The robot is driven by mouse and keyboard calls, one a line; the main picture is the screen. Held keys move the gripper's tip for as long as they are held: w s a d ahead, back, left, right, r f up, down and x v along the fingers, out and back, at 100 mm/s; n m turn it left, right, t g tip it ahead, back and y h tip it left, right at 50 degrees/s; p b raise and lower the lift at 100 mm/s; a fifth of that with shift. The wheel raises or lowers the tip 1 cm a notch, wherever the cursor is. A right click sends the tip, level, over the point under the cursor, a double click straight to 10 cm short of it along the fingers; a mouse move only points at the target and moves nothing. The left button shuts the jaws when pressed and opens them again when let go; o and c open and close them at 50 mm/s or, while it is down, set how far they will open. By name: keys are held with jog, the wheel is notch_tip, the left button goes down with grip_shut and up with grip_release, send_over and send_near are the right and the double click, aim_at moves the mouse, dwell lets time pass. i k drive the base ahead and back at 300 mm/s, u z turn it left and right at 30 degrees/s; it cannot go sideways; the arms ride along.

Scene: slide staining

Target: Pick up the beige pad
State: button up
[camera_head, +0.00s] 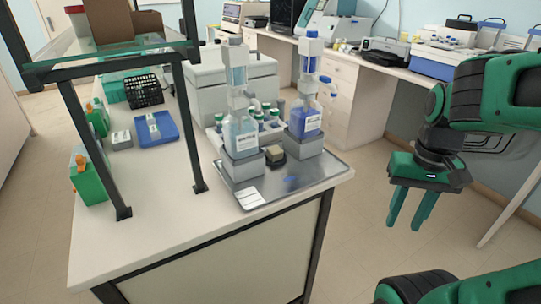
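A small beige pad (274,153) with a dark lower part sits on the metal tray (318,178), between two tall dispenser bottles. It is small in the picture, so its fine detail is unclear. The left bottle (240,132) holds pale blue liquid, and the right bottle (305,120) holds deep blue liquid. Each stands in a grey holder. My gripper (406,226) hangs to the right of the bench, clear of the tray and over the floor. Its two green fingers point down, apart, with nothing between them.
Several green-capped small bottles (270,119) stand behind the pad. A white label card (249,198) lies at the tray's front. A black-framed shelf (78,125) stands on the bench's left, near a blue tray (157,130). Bare bench (160,235) shows in front.

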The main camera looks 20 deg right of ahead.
aim_at(274, 153)
jog(key=z, duration=1.95)
jog(key=k, duration=0.65)
jog(key=u, duration=1.25)
jog(key=i, duration=0.95)
jog(key=z, duration=0.05)
